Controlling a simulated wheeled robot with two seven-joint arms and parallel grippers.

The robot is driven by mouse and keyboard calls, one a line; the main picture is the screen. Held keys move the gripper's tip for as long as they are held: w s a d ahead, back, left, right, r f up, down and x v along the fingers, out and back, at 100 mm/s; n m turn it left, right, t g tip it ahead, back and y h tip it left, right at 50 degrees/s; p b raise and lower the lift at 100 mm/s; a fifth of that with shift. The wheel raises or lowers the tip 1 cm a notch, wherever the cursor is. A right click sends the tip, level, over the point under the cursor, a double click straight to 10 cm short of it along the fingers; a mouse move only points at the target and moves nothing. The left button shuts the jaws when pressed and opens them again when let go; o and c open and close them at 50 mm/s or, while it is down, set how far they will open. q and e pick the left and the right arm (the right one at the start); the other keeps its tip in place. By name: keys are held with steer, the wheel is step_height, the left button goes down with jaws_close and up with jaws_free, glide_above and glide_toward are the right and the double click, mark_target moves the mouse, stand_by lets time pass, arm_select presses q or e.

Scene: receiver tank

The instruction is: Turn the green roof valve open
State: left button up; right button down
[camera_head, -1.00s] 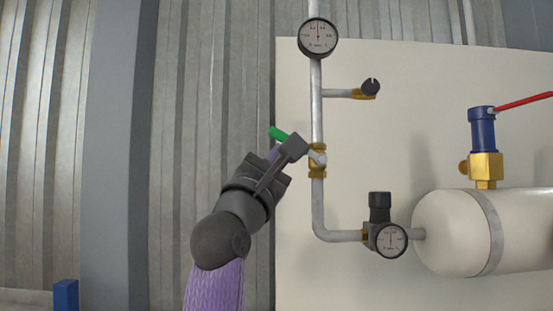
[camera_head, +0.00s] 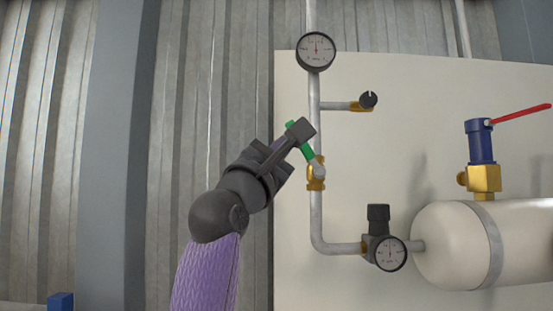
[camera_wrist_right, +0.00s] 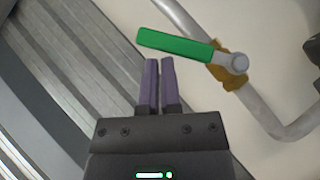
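The green valve handle (camera_head: 304,143) slants up and left from its brass valve body (camera_head: 316,178) on the vertical pipe. In the right wrist view the green handle (camera_wrist_right: 175,44) runs across just beyond my fingertips, and the brass body (camera_wrist_right: 228,70) is to the right. My right gripper (camera_head: 288,145) is beside the handle on its left, and a dark part of it hides some of the handle's upper part. Its purple fingers (camera_wrist_right: 160,62) are shut with a thin gap and nothing between them. I cannot tell whether they touch the handle. My left gripper is not in view.
A pressure gauge (camera_head: 316,51) and a small dark-knobbed side branch (camera_head: 367,100) are above the valve. A regulator with a gauge (camera_head: 390,253) is below it. To the right are a white tank (camera_head: 448,245) and a blue valve with a red lever (camera_head: 520,115).

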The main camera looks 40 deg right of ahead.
steer(key=shift+s+d+r+b, duration=0.3)
steer(key=shift+s+d+r, duration=0.15)
steer(key=shift+r, duration=0.2)
steer(key=shift+s+d+r+b, duration=0.25)
steer(key=shift+s+d+r, duration=0.15)
steer(key=shift+r, duration=0.25)
steer(key=shift+d, duration=0.2)
